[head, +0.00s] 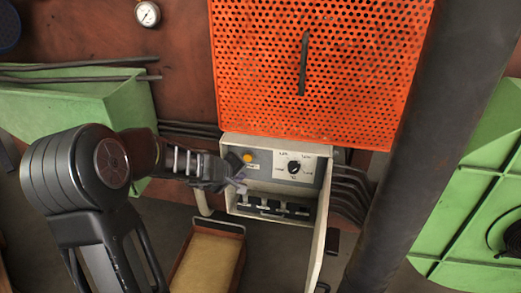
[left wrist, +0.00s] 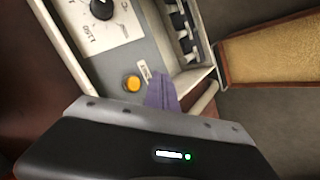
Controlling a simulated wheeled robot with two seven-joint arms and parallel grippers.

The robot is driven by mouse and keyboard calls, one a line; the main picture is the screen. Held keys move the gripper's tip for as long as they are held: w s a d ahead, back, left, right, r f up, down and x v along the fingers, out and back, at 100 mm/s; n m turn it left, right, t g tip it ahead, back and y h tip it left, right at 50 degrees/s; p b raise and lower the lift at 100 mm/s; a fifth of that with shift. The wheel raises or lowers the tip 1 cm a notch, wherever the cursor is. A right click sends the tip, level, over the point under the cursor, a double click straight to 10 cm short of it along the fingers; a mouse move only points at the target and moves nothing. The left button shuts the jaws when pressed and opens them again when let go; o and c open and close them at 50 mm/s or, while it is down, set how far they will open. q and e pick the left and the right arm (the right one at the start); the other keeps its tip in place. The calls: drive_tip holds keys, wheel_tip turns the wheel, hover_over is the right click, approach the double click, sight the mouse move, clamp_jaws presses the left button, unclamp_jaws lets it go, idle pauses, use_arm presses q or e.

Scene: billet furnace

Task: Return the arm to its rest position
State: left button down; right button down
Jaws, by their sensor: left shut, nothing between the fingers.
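My left arm comes in from the left in the head view. Its gripper (head: 238,184) is shut and empty, at the left side of an open control box (head: 228,146). The box has a black dial (head: 294,167) and an orange button (head: 248,158). In the left wrist view the gripper's fingertips (left wrist: 161,92) are together, close beside the orange button (left wrist: 132,83); I cannot tell whether they touch the panel. The dial (left wrist: 102,8) is at the top left there. My right gripper is in neither view.
An orange perforated panel (head: 310,60) is above the box. The box's door (head: 322,225) hangs open at its right. A tray with a tan inside (head: 209,262) is below. A thick dark pipe (head: 405,150) and green housings (head: 470,190) are at the right. A gauge (head: 147,14) is at top left.

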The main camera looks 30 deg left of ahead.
use_arm(q)
drive_tip(key=s+d+f+m+g+h, duration=0.1)
drive_tip(key=s+d+f+m+g, duration=0.15)
drive_tip(key=s+d+f, duration=0.65)
drive_tip(key=s+d+f+m+g+h, duration=0.1)
drive_tip(key=s+d+f+m+g, duration=0.15)
drive_tip(key=s+d+f, duration=0.55)
drive_tip(key=s+d+f+m+g+h, duration=0.1)
drive_tip(key=s+d+f+m+g, duration=0.15)
drive_tip(key=d+f, duration=0.65)
drive_tip(key=s+d+f+m+g+h, duration=0.25)
drive_tip(key=s+d+f, duration=0.3)
drive_tip(key=s, duration=0.55)
drive_tip(key=w+d+r+m+t, duration=0.2)
drive_tip(key=w+d+r, duration=0.1)
drive_tip(key=w+d, duration=0.1)
wheel_tip(320, 180, up, 15)
drive_tip(key=p, duration=1.5)
drive_tip(key=shift+a+f, duration=0.1)
